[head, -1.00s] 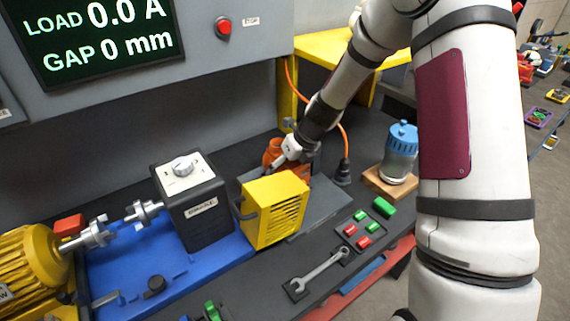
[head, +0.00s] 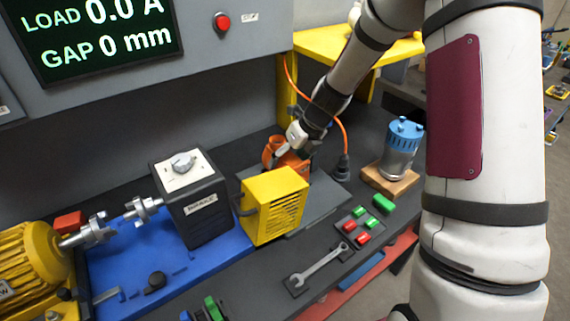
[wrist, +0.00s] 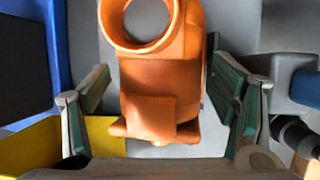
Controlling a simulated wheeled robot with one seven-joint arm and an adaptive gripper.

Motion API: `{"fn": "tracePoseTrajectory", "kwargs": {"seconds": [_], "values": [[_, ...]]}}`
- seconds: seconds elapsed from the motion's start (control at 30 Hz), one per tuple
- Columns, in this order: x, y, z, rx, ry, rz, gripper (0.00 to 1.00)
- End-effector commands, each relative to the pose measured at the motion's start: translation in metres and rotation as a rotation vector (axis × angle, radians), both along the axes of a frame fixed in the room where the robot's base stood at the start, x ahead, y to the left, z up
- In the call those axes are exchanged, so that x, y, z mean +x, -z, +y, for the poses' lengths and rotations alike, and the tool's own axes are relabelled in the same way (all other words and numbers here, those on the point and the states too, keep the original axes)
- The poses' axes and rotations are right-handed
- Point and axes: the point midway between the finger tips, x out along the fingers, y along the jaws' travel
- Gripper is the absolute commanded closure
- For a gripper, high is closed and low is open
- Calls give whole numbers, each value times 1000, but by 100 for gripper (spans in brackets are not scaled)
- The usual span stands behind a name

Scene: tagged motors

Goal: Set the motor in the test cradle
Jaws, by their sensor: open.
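An orange housing (wrist: 165,75) with a round ring at one end lies between the fingers of my gripper (wrist: 163,68) in the wrist view. The fingers have green pads and stand open, with a gap on each side of it. In the head view the orange housing (head: 274,147) is behind a yellow vented box, partly hidden by my gripper (head: 291,150). A yellow motor (head: 27,255) sits at the left, its shaft facing the brake. A silver motor with a blue cap (head: 401,152) stands on a wooden block (head: 389,183). I cannot tell which part is the test cradle.
The black brake box (head: 194,213) stands on a blue bed (head: 118,262). The yellow vented box (head: 273,207) stands close in front of my gripper. A wrench (head: 319,264) and red and green buttons lie near the front edge. An orange cable hangs behind my arm.

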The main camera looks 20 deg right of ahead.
Motion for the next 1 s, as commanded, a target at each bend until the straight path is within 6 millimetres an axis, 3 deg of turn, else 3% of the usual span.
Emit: {"fn": "tracePoseTrajectory", "kwargs": {"seconds": [0.1,0.3,0.63,0.77,1.0], "values": [[-7,-26,-8,-4,1,-5,22],[-19,-59,-18,-2,0,-4,22],[-33,-89,-21,-33,-74,-26,22],[-56,-121,-9,-143,-330,-107,22],[-134,-187,14,-458,-1047,-293,22]]}}
